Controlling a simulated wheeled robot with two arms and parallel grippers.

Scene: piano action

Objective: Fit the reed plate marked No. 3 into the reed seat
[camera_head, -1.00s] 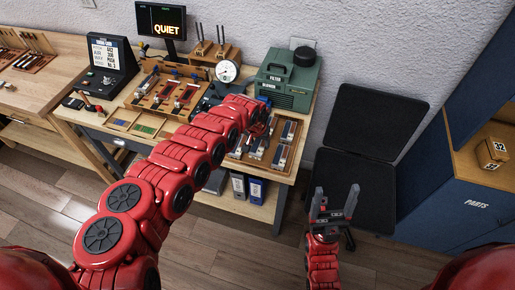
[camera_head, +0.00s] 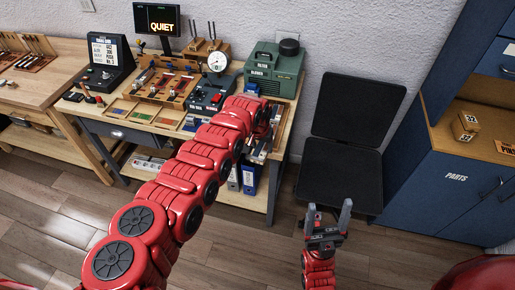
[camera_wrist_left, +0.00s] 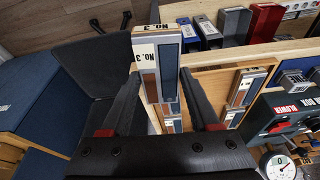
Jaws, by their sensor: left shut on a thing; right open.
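The reed plate marked No. 3 (camera_wrist_left: 168,72) is between the fingers of my left gripper (camera_wrist_left: 160,90), seen in the left wrist view. The plate is a pale block with metal and brown strips, its label at the end away from my wrist. In the head view my left arm hides most of that gripper and the plate, over the right part of the bench. My right gripper (camera_head: 327,222) is open and empty in front of the black case. I cannot clearly pick out the reed seat; it may be hidden.
A wooden tray (camera_wrist_left: 208,82) with similar plates lies below the held plate. On the bench stand a dark control box (camera_head: 210,98) with a round gauge (camera_head: 218,62) and a green blower (camera_head: 273,70).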

